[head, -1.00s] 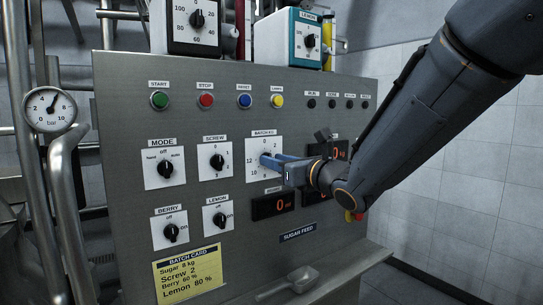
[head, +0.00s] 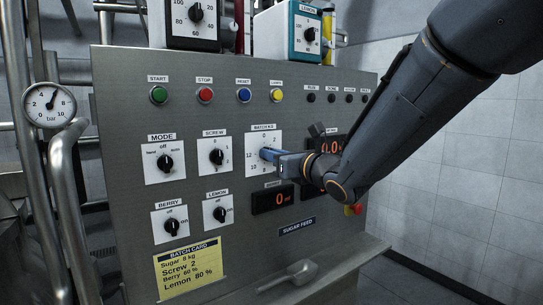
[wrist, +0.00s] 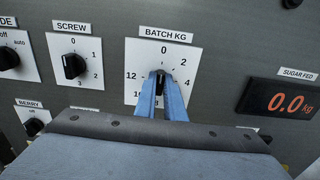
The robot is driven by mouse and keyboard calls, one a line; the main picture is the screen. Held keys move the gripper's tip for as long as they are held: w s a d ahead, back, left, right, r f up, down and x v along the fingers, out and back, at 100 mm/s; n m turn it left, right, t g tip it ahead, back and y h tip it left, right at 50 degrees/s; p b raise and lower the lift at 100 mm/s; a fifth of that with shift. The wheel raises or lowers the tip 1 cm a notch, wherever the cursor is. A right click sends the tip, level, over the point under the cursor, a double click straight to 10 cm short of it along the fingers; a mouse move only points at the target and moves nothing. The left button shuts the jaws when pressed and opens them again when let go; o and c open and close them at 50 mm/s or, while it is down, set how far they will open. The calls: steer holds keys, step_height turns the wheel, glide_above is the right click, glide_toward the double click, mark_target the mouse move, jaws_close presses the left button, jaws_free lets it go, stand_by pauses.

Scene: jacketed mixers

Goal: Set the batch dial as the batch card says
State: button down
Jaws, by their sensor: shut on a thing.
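The batch dial plate, labelled BATCH KG (head: 251,145), is on the grey panel, and its scale also shows in the wrist view (wrist: 135,62). My gripper (head: 266,153) is at the plate, its blue fingers (wrist: 161,90) shut on the dark knob at the plate's middle. The knob's top shows between the fingertips and points about straight up, near 0. The yellow batch card (head: 188,268) reads Sugar 8 kg, Screw 2, Berry 60 %, Lemon 80 %.
The screw dial (head: 216,156) and mode dial (head: 165,161) are left of the batch dial, with the berry dial (head: 170,225) and lemon dial (head: 218,212) below. The sugar fed display (wrist: 285,102) reads 0.0 kg. Coloured buttons (head: 205,95) line the top.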

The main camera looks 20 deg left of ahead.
steer(key=shift+m+b, duration=0.4)
steer(key=shift+b, duration=0.1)
steer(key=shift+f+m+b, duration=0.2)
steer(key=shift+m+b, duration=0.15)
steer(key=shift+m, duration=8.35)
steer(key=shift+f+m+b, duration=0.15)
steer(key=shift+m+b, duration=0.2)
steer(key=shift+m, duration=8.35)
